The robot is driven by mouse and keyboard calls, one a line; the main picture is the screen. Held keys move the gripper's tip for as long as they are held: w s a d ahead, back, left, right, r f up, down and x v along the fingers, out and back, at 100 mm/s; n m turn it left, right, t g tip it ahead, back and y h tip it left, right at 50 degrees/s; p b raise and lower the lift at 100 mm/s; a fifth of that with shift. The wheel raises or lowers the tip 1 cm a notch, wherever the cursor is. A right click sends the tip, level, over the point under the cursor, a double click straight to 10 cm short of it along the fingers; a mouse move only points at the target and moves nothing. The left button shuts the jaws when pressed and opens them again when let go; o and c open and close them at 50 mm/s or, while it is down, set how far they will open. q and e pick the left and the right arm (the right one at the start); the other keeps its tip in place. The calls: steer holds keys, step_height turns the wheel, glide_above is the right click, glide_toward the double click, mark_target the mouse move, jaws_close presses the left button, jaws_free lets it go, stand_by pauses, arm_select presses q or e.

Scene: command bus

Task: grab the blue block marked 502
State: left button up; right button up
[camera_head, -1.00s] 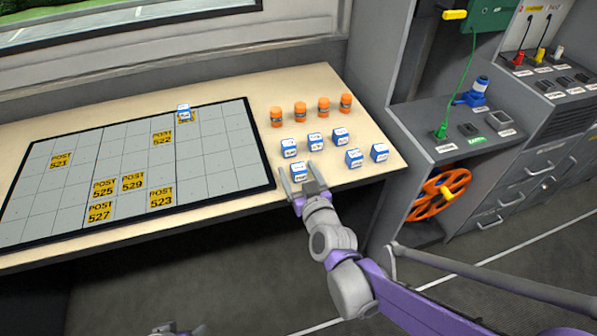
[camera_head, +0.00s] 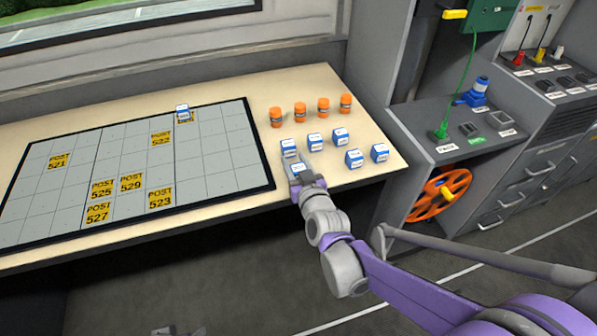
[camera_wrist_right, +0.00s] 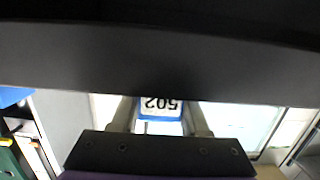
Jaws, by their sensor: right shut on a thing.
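The blue block marked 502 (camera_wrist_right: 160,106), with a white label, sits between the fingers in the right wrist view. Its number appears upside down there. In the head view the block (camera_head: 298,167) is at the front left of the group of blue blocks. My right gripper (camera_head: 303,174) is shut on it at the table's front part. I cannot tell whether the block touches the table. A small grey part at the bottom edge of the head view may be my left gripper (camera_head: 176,331); its fingers cannot be made out.
Several other blue-and-white blocks (camera_head: 340,136) stand close behind and to the right. Several orange cylinders (camera_head: 323,105) stand behind them. A grid board (camera_head: 205,181) with yellow post labels lies to the left, with one blue block (camera_head: 183,112) at its back. A grey cabinet (camera_head: 420,130) is at the right.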

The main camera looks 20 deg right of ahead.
jaws_close()
